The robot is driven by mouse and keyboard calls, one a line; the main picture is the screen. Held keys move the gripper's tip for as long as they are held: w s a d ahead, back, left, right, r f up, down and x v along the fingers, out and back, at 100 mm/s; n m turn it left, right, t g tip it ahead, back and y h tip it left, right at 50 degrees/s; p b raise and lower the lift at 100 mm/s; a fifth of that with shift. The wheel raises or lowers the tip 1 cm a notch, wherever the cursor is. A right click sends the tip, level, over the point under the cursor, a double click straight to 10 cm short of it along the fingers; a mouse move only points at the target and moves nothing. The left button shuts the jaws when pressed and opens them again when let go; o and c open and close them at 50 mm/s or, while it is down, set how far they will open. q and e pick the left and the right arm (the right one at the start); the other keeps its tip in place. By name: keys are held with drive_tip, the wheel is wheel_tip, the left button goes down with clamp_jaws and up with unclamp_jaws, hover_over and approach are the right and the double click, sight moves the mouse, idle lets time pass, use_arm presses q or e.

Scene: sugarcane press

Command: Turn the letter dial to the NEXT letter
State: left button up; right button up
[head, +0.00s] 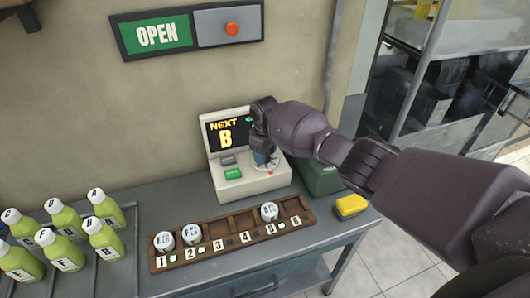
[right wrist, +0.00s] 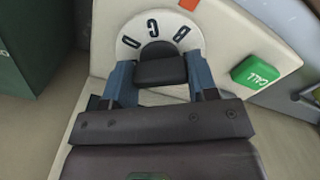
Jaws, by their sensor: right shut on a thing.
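The letter dial is a white disc (right wrist: 130,48) on the cream machine (head: 250,183), mostly hidden by my arm in the head view. My right gripper (right wrist: 160,78) is shut on the dial's dark knob (right wrist: 160,66), one blue-grey finger on each side. The gripper also shows in the head view (head: 263,160). The machine's screen (head: 226,132) reads "NEXT B". My left gripper is out of view.
A green CALL button (right wrist: 255,73) is beside the dial. A brown numbered rack (head: 215,246) with several cups stands in front. Green bottles (head: 66,225) stand at left, a yellow block (head: 351,206) at right. An OPEN sign (head: 157,35) hangs on the wall.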

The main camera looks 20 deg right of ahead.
drive_tip(key=shift+n, duration=0.8)
drive_tip(key=o, duration=0.9)
wheel_tip(320, 180, up, 9)
drive_tip(key=shift+r+p, duration=0.15)
drive_tip(key=shift+p, duration=0.45)
drive_tip(key=shift+r, duration=0.8)
